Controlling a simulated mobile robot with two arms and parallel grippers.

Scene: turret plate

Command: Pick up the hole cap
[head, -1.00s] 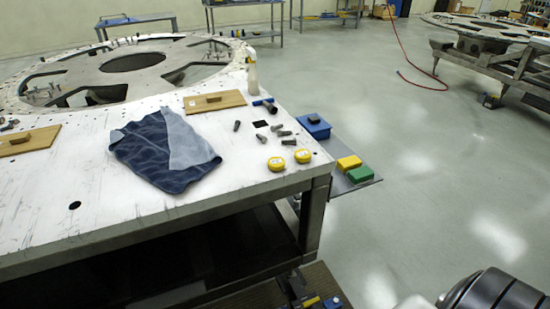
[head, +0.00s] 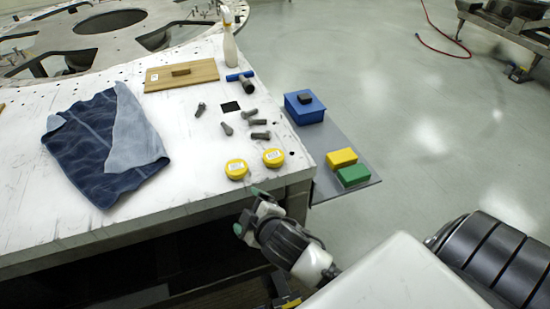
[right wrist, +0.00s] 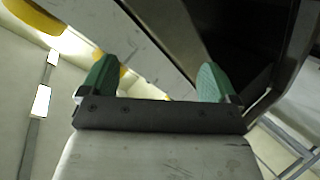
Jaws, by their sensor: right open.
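Two round yellow caps with pale labels, a left one (head: 236,169) and a right one (head: 273,157), lie on the white table top near its front right corner. I take these as the hole caps; I cannot tell which one is meant. My right gripper (head: 248,211) is in front of the table edge, just short of the caps, open and empty. In the right wrist view its green fingertips (right wrist: 157,78) are spread apart, and a yellow round shape (right wrist: 36,14) shows at the upper left. My left gripper is out of view.
The white table (head: 200,205) holds a blue cloth (head: 95,150), a wooden board (head: 160,79) with a handle, a spray bottle (head: 229,45) and several grey bolts (head: 227,128). A lower grey shelf (head: 335,145) carries a blue box (head: 303,112) and yellow and green blocks (head: 342,158).

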